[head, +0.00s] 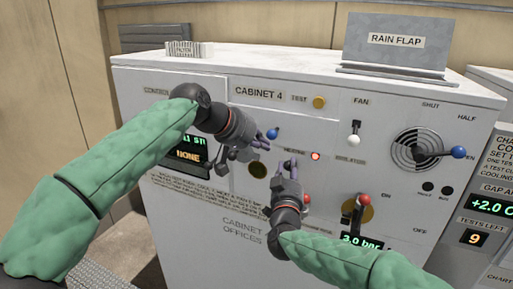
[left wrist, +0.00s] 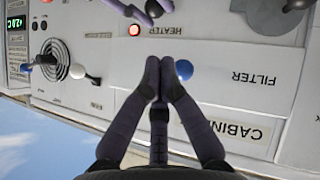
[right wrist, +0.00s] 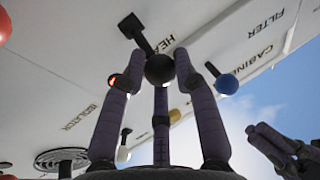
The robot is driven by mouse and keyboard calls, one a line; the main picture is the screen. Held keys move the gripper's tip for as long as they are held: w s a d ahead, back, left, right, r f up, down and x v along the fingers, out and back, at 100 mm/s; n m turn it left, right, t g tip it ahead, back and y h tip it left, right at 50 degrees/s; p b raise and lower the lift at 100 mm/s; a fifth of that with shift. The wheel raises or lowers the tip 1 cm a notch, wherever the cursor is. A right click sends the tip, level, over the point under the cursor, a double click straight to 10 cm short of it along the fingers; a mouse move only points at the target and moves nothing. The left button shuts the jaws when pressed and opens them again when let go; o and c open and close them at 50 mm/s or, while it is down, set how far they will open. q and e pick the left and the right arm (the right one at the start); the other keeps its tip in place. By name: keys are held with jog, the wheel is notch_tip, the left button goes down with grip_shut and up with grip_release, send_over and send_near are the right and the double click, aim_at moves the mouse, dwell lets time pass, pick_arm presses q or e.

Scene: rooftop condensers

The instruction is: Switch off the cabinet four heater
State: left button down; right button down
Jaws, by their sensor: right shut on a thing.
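The white Cabinet 4 panel (head: 205,100) faces me. Its red heater lamp (head: 315,156) is lit; it also shows in the left wrist view (left wrist: 134,30). In the right wrist view, the heater lever is a black arm ending in a round black knob (right wrist: 160,69). My right gripper (head: 286,175) is shut on that knob, its fingers around it, and hides most of the lever in the head view. My left gripper (left wrist: 161,62) is shut and empty, its fingertips together beside the blue filter knob (left wrist: 184,69). I cannot tell if they touch it.
The white fan lever (head: 354,139), the red isolator lever (head: 363,202) and the blue shutter handle (head: 459,152) are to the right of the heater lamp. A rain flap (head: 398,52) stands on the cabinet top. Another unit (head: 490,180) stands at the right.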

pick_arm(q)
jog(key=x, duration=0.9)
pick_arm(e)
jog(key=shift+a+f, duration=0.15)
jog(key=shift+f, duration=0.4)
pick_arm(q)
jog(key=shift+f, duration=0.1)
jog(key=shift+s+d+f, duration=0.1)
jog(key=shift+s+f, duration=0.1)
jog(key=shift+f, duration=0.35)
pick_arm(e)
jog(key=c, duration=1.1)
grip_release()
jog(key=shift+w+f, duration=0.1)
jog(key=shift+o, duration=0.8)
jog(key=shift+w+a, duration=0.1)
jog(key=shift+w, duration=0.3)
pick_arm(q)
jog(key=shift+w+f, duration=0.2)
jog(key=shift+w, duration=0.35)
pick_arm(e)
jog(key=shift+r, duration=0.3)
